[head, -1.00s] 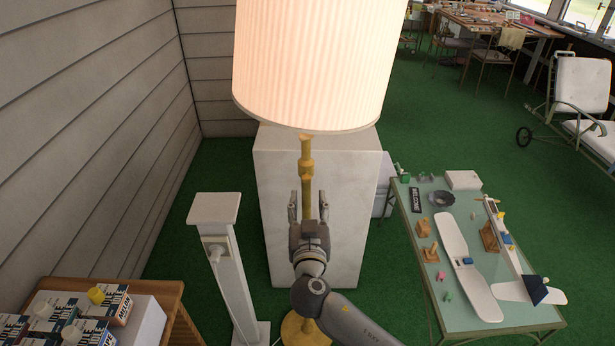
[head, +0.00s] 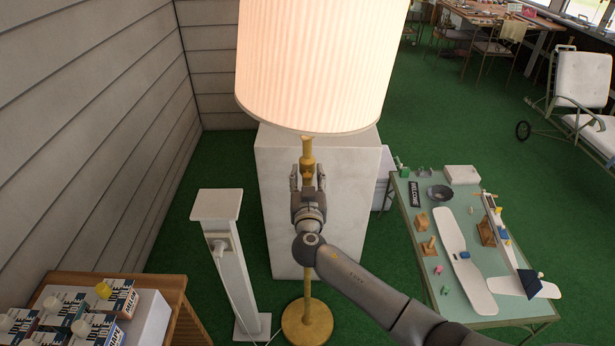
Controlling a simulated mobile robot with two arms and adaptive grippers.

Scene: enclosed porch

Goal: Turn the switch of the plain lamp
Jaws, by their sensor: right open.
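The lamp has a glowing, pleated cream shade (head: 312,65) and a brass stem with a round brass base (head: 307,322). It stands upright in the middle of the head view. A thicker brass part (head: 307,153) of the stem shows just below the shade. My right gripper (head: 308,175) is open, its two fingers pointing up on either side of the stem as seen, just under that thicker part. I cannot tell whether it touches the stem. My left gripper is not in view.
A white block (head: 348,190) stands behind the lamp. A white post (head: 228,260) with an outlet and plug is left of it. A wooden table (head: 185,325) with cartons is at lower left. A glass-topped table (head: 425,262) with model plane parts is at right. Green floor lies between.

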